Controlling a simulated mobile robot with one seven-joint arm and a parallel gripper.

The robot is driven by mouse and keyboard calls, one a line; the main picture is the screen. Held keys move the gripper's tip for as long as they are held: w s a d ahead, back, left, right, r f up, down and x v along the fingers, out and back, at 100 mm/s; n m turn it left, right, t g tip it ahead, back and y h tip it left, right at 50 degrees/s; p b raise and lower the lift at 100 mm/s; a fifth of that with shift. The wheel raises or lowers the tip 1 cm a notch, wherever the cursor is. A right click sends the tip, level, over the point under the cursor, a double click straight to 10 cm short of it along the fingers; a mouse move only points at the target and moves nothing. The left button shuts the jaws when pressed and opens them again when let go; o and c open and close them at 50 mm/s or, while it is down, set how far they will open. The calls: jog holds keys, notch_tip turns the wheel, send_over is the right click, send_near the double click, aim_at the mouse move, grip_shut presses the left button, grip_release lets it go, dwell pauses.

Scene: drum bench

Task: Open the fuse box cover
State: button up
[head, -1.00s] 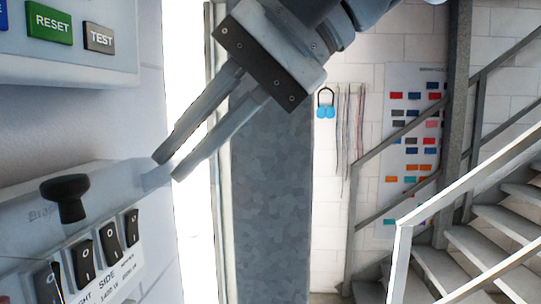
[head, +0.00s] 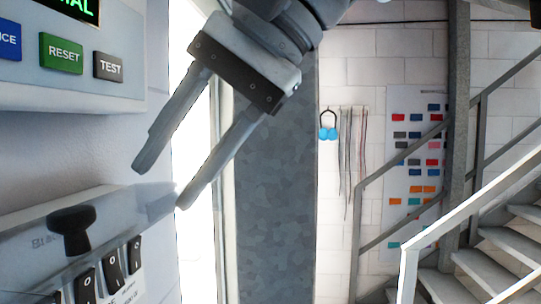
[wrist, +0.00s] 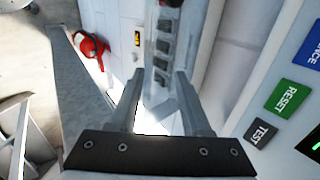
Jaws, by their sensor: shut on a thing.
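The fuse box cover (head: 110,222) is a clear, see-through panel with a black knob (head: 72,230), at the lower left of the head view. It lies over a row of black rocker switches (head: 113,262). My gripper (head: 160,184) reaches down from the top, with its two fingertips at the right end of the cover. The fingers stand apart, shut on the cover's clear end between them. In the wrist view the gripper (wrist: 157,78) has the clear panel (wrist: 152,88) between its fingers, and the switches (wrist: 163,45) show beyond. The exact contact is hard to see.
A control panel with a green RESET button (head: 61,54) and a grey TEST button (head: 108,67) is above the fuse box. A grey post (head: 275,180) stands to the right. Stairs with railings (head: 450,215) fill the far right. Blue ear defenders (head: 328,130) hang on the wall.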

jog(key=shift+o, duration=0.3)
jog(key=shift+a+f, duration=0.15)
jog(key=shift+a, duration=0.25)
jog(key=shift+d, duration=0.1)
jog(key=shift+d+r, duration=0.15)
jog(key=shift+r, duration=0.35)
jog(key=v, duration=0.6)
jog(key=shift+d, duration=0.4)
jog(key=shift+d+r, duration=0.1)
jog(key=shift+r, duration=0.1)
